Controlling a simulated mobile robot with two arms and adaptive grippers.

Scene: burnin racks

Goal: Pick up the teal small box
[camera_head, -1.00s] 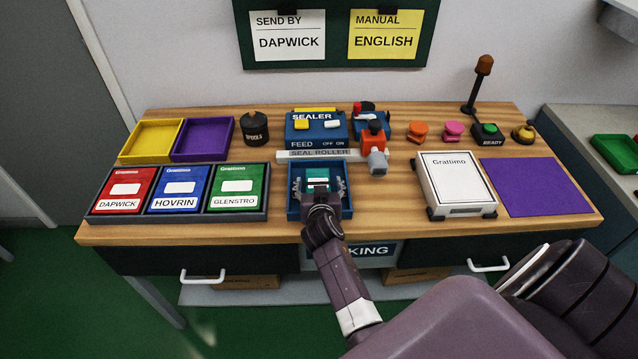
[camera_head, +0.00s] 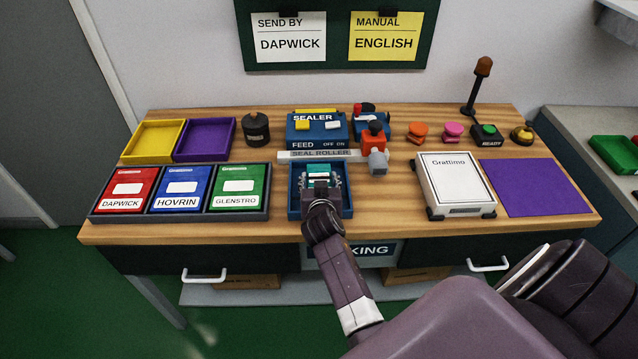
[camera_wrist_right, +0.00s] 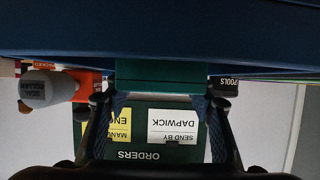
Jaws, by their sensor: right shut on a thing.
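The teal small box (camera_head: 318,169) is in the blue tray (camera_head: 294,207) at the middle of the table, below the seal roller. My right gripper (camera_head: 320,182) reaches into the tray and its fingers are closed on the sides of the box. In the right wrist view the teal box (camera_wrist_right: 161,74) shows between the two fingers (camera_wrist_right: 160,108). The box's underside and its contact with the tray are hidden. My left gripper is not in view.
A white Grattimo box (camera_head: 455,180) and purple mat (camera_head: 535,186) lie to the right. Red, blue and green packs sit left.

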